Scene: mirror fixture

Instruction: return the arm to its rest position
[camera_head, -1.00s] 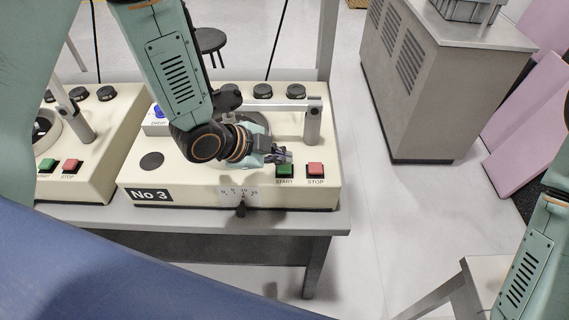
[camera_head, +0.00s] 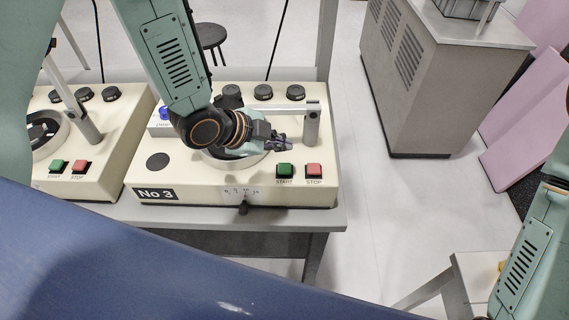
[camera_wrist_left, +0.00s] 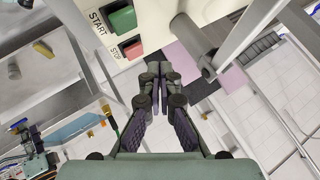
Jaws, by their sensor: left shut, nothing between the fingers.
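My left arm comes in from the upper left in the head view, and its gripper (camera_head: 283,143) is over the cream machine marked No 3 (camera_head: 215,194). The gripper is shut and empty, pointing right, a little above and behind the green START button (camera_head: 285,171). The red STOP button (camera_head: 314,171) is to the right of START. In the left wrist view the fingers (camera_wrist_left: 158,97) are together, with the START button (camera_wrist_left: 122,19) and STOP button (camera_wrist_left: 132,49) to their upper left. My right arm shows at the right edge of the head view; its gripper is out of view.
A grey post with a crossbar (camera_head: 312,125) rises from the machine close to the right of the left gripper. A second cream machine (camera_head: 100,185) stands to the left. A grey cabinet (camera_head: 420,90) stands at the upper right, with clear floor between.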

